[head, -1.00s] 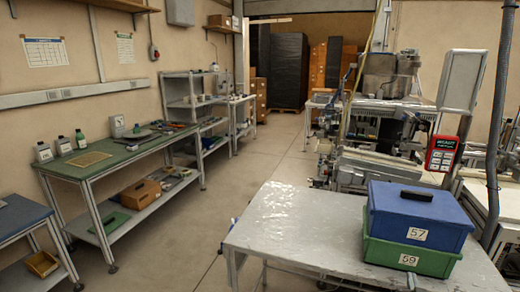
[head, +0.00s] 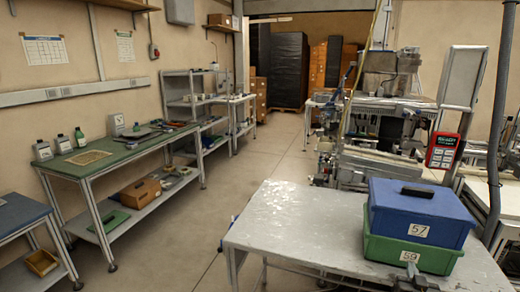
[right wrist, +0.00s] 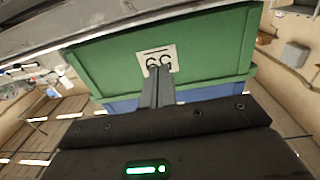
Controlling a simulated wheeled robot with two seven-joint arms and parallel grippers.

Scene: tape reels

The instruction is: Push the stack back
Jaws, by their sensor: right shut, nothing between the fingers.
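The stack is a blue lidded box (head: 450,212) labelled 57 on a green box (head: 385,250) labelled 59, near the right edge of a grey metal table (head: 300,225). My right gripper (head: 411,270) is shut and empty, low in front of the green box's label. In the right wrist view, which is upside down, the closed fingertips (right wrist: 160,70) overlap the label on the green box (right wrist: 105,65). Whether they touch it I cannot tell. The blue box (right wrist: 215,92) shows below it there. My left gripper is not in view.
Machinery (head: 375,130) stands behind the table, with a red handheld device (head: 442,152) above the stack. A grey post (head: 494,130) rises at the right. The table is bare left of the stack. A green-topped workbench (head: 120,150) runs along the left wall.

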